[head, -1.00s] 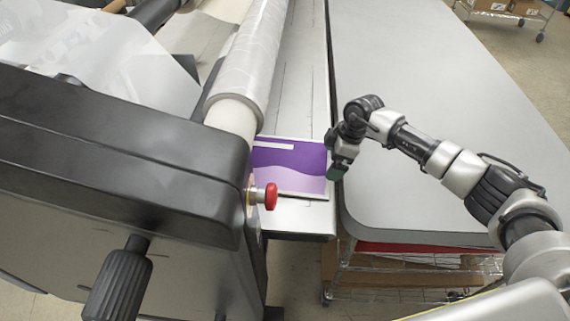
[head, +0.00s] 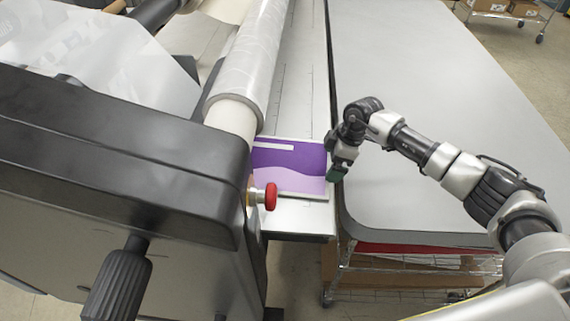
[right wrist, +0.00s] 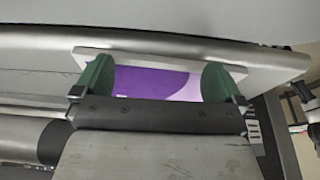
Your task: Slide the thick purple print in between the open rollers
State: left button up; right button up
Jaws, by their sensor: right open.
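The thick purple print (head: 290,168), with wavy lighter bands and a pale edge, lies flat on the laminator's narrow silver feed bed (head: 300,220). Its left side reaches the machine beside the film-wrapped roller (head: 240,75); the roller gap is hidden from here. My right gripper (head: 337,172) is at the print's right edge. In the right wrist view, its two green fingers (right wrist: 155,80) are apart, with the purple print (right wrist: 150,82) visible between them. I cannot tell whether they touch it. My left gripper is not in view.
A large grey table (head: 430,110) stands to the right across a narrow gap. A cart with boxes (head: 500,8) is far off at top right.

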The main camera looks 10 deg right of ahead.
aim_at(322, 159)
jog(key=shift+s+d+f+p, duration=0.1)
jog(key=shift+s+d+p, duration=0.1)
jog(key=shift+p, duration=0.15)
jog(key=shift+w, duration=0.2)
jog(key=shift+w+d+b, duration=0.15)
jog(key=shift+w+b, duration=0.15)
jog(key=shift+b, duration=0.1)
jog(key=shift+w+d+b, duration=0.15)
jog(key=shift+w+b, duration=0.2)
jog(key=shift+w, duration=0.35)
jog(key=shift+w+a+p, duration=0.15)
jog(key=shift+a+p, duration=0.05)
jog(key=shift+a, duration=0.45)
jog(key=shift+w+a+p, duration=0.15)
jog(key=shift+a, duration=0.45)
jog(key=shift+s+d+p, duration=0.1)
jog(key=shift+d+p, duration=0.15)
jog(key=shift+p, duration=0.2)
jog(key=shift+s+a+p, duration=0.15)
jog(key=shift+s+p, duration=0.35)
jog(key=shift+p, duration=0.3)
